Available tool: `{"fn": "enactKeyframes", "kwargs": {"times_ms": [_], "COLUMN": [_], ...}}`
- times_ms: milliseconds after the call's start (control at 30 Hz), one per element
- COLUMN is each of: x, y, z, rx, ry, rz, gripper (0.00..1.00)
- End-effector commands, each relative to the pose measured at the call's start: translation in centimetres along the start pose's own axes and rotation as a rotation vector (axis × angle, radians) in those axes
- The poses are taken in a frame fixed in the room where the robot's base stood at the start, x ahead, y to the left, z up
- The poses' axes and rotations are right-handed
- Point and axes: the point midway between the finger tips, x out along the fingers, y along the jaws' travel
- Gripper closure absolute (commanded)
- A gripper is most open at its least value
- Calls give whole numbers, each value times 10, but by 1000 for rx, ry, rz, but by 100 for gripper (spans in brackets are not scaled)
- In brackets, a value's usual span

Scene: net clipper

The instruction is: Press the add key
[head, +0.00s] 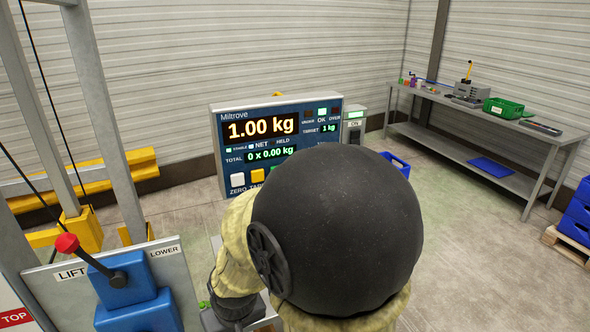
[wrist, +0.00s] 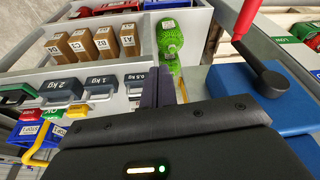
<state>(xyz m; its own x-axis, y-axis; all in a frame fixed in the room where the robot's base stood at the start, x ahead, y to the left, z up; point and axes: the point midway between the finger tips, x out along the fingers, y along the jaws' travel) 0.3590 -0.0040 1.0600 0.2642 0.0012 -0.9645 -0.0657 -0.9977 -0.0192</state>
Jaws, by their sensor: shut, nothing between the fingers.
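The scale indicator (head: 216,140) stands in the middle of the head view, facing me. Its display (head: 260,127) reads 1.00 kg, with 0 x 0.00 kg on the total line and a target of 1 kg. The OK lamp is lit green. A white ZERO key (head: 237,180) and a yellow TARE key (head: 257,176) show below. My arm hides the keys further right, so I cannot make out the add key. My gripper (wrist: 165,73) is shut and empty in the wrist view, pointing toward a green net bag (wrist: 170,42) with a white label.
A blue lift control (head: 130,285) with a red-knobbed lever is at lower left; the lever also shows in the wrist view (wrist: 262,72). Brown labelled boxes (wrist: 80,45) and weights (wrist: 62,85) lie left of my fingers. A workbench (head: 480,130) is at the right.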

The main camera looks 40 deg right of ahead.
Motion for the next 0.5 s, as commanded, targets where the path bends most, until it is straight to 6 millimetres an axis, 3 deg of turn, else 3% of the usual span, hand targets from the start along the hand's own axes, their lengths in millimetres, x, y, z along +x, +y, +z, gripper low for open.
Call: {"fn": "enactKeyframes", "kwargs": {"times_ms": [133,233,367,500], "x": [9,18,26,20], "y": [16,41,90,153], "z": [-37,-72,-112,-143], "rx": [212,419,687,918], "ry": [99,215,402,644], "rz": [9,38,109,209], "gripper": [100,100,100,100]}}
